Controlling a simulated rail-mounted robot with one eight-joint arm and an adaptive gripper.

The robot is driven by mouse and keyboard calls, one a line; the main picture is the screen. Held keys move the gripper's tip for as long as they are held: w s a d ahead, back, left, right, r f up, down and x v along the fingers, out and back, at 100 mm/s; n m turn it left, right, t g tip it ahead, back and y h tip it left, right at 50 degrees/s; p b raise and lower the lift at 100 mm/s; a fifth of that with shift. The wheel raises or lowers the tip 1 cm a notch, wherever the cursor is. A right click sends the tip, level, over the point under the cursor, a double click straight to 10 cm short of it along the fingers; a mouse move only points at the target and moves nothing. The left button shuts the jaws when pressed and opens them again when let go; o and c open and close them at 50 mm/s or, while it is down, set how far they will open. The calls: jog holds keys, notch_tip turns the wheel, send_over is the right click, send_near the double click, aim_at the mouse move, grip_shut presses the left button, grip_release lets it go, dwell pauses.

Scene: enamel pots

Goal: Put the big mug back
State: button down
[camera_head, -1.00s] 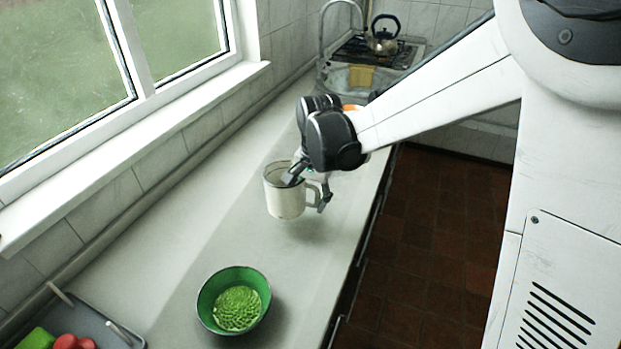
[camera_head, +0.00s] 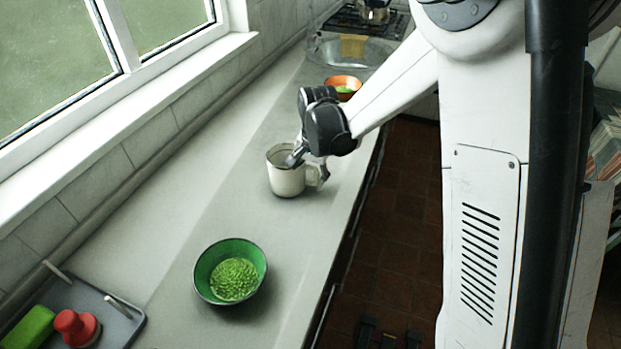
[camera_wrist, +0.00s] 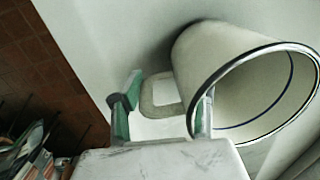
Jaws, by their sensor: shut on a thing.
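The big mug (camera_head: 287,180) is white enamel with a dark rim, upright above or on the middle of the counter; I cannot tell whether its base touches. My gripper (camera_head: 309,170) is at its right side, by the handle, and shut on it. In the wrist view the mug (camera_wrist: 225,62) lies at the right with its open mouth facing right. The handle (camera_wrist: 158,95) shows between the two fingers of my gripper (camera_wrist: 165,112). One finger is at the mug's rim, the other beyond the handle. The mug looks empty.
A green bowl (camera_head: 204,272) of green pieces stands nearer on the counter (camera_head: 180,240). An orange bowl (camera_head: 341,80) stands behind my gripper. A grey tray (camera_head: 127,326) holds a red item (camera_head: 77,326) and a green block (camera_head: 28,328). The sink (camera_head: 350,52) is at the back.

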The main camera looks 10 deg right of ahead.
jog(key=shift+f, duration=0.2)
jog(key=c, duration=1.1)
grip_release()
jog(key=shift+c, duration=0.2)
jog(key=shift+r, duration=0.1)
jog(key=shift+r, duration=0.1)
jog(key=r, duration=1.2)
jog(key=shift+s+d+r, duration=0.1)
jog(key=shift+s+d, duration=0.15)
jog(key=shift+d, duration=0.15)
jog(key=s+d+r+n+t, duration=0.3)
jog(key=s+d+r, duration=0.45)
jog(key=s, duration=0.45)
jog(key=s+d+n+t, duration=0.2)
jog(key=s+d+t, duration=0.1)
jog(key=s, duration=0.9)
jog(key=shift+s+d+n+t+h, duration=0.3)
jog(key=shift+d+n+t, duration=0.1)
jog(key=shift+d, duration=0.3)
